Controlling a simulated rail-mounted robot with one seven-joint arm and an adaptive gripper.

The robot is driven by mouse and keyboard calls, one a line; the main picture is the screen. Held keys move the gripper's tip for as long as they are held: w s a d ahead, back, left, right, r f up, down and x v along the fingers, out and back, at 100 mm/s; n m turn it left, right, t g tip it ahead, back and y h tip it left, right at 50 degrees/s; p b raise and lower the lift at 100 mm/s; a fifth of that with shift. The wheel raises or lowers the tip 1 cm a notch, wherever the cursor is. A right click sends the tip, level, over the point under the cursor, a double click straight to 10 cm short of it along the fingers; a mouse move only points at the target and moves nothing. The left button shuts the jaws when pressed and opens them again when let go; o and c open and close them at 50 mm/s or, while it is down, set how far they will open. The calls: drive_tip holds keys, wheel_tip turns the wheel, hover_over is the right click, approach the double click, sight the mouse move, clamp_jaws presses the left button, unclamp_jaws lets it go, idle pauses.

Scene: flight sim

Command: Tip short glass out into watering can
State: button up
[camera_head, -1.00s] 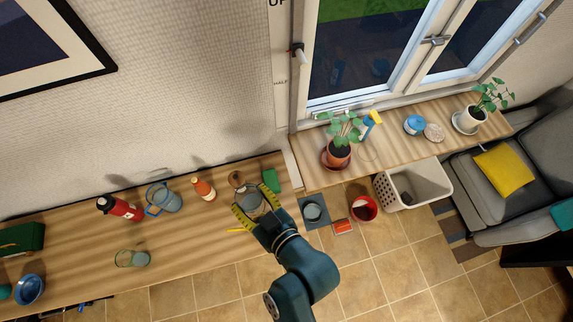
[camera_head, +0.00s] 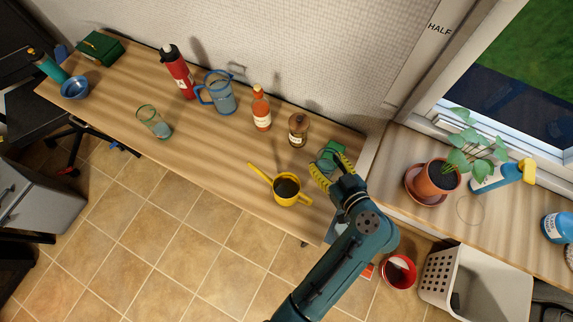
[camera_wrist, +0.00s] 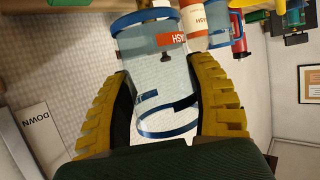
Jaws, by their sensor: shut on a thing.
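My gripper (camera_head: 330,178) is shut on a clear short glass (camera_head: 325,162), close to the right end of the wooden counter. In the wrist view the glass (camera_wrist: 165,90) sits between the two yellow-padded fingers; its tilt and contents are hard to tell. The yellow watering can (camera_head: 288,189) stands upright on the counter just left of my gripper, its spout pointing left and its open top dark inside. The held glass is beside the can's opening, not over it.
Along the counter are a brown jar (camera_head: 298,130), an orange bottle (camera_head: 261,110), a blue-handled jug (camera_head: 219,93), a red bottle (camera_head: 177,72) and another glass (camera_head: 154,122). A green block (camera_head: 336,150) lies behind my gripper. A potted plant (camera_head: 437,178) stands on the sill.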

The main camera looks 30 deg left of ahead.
sight(322, 161)
drive_tip(key=f+b, duration=0.1)
drive_tip(key=w+f+n+g+b, duration=0.1)
drive_tip(key=f, duration=0.1)
drive_tip(key=shift+y+b, duration=0.3)
drive_tip(key=shift+y, duration=0.1)
drive_tip(key=shift+w+n+g+b, duration=0.15)
drive_tip(key=shift+n+g+b, duration=0.15)
drive_tip(key=shift+b, duration=0.05)
drive_tip(key=shift+s+a+f+n+b, duration=0.2)
drive_tip(key=shift+s+f+n+b, duration=0.1)
drive_tip(key=shift+f, duration=0.3)
drive_tip(key=shift+s+a+f+n+b, duration=0.2)
drive_tip(key=shift+f+n+b, duration=0.1)
drive_tip(key=shift+f, duration=0.25)
drive_tip(key=r+p, duration=0.1)
drive_tip(key=s+a+r+n+t+h+p, duration=0.1)
drive_tip(key=r+n+t+p, duration=0.1)
drive_tip(key=r+p, duration=0.1)
drive_tip(key=shift+s+a, duration=0.15)
drive_tip(key=shift+s, duration=0.25)
drive_tip(key=r+n, duration=0.1)
drive_tip(key=s+a+n+t+h+p, duration=0.1)
drive_tip(key=shift+s+r+n+t, duration=0.3)
drive_tip(key=shift+r+n, duration=0.1)
drive_tip(key=shift+r+n+t+h, duration=0.35)
drive_tip(key=shift+n+t, duration=0.15)
drive_tip(key=shift+n, duration=0.1)
